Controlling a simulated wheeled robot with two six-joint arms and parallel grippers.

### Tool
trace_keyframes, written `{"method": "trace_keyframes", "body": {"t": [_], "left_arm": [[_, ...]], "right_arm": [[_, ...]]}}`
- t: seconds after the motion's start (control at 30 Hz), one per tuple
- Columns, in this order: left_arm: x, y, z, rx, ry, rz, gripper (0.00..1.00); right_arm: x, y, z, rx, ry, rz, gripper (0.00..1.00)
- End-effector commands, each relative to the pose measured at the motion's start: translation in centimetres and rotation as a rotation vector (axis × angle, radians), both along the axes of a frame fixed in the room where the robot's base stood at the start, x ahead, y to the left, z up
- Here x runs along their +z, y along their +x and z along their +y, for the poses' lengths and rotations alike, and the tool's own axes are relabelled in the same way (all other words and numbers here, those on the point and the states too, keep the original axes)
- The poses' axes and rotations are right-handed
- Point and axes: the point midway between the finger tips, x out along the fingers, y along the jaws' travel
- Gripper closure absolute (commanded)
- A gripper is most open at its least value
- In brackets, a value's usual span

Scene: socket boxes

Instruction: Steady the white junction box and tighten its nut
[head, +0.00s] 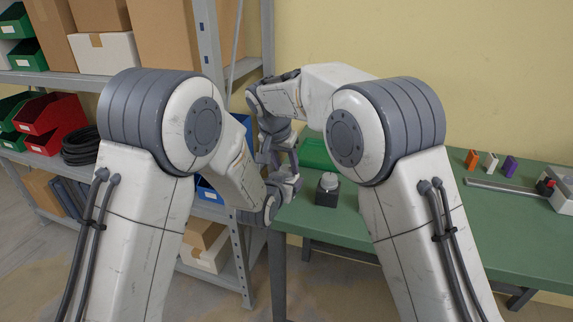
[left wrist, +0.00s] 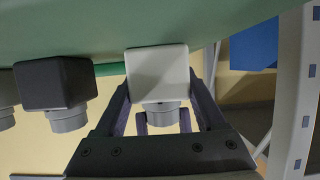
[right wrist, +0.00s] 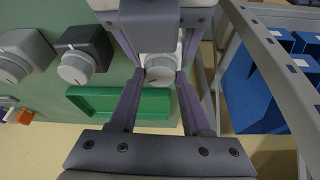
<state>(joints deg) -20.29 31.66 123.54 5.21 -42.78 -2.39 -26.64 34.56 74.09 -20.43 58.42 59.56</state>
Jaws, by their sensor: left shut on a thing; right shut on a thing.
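The white junction box (left wrist: 157,68) is between the fingers of my left gripper (left wrist: 160,90), which is shut on it at the table's edge. Its round grey nut (right wrist: 160,68) faces my right gripper (right wrist: 160,82), whose fingers are closed on its two sides. The right fingertips also show around the nut in the left wrist view. In the head view my arms hide the white box, and the two grippers meet left of the black box.
A black box (head: 327,193) with a grey knob stands beside the white one. A grey box (right wrist: 28,50) is farther along. A green tray (right wrist: 120,103) lies behind. A metal shelf with blue bins (right wrist: 255,90) is close by. The right of the green table (head: 510,225) has clear room.

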Motion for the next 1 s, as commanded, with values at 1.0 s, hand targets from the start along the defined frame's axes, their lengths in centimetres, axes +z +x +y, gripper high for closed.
{"method": "trace_keyframes", "body": {"t": [1.0], "left_arm": [[0.0, 0.04, 0.05, 0.003, -0.001, 0.0, 0.95]], "right_arm": [[0.05, 0.21, 0.34, -0.625, 0.001, 0.001, 1.0]]}}
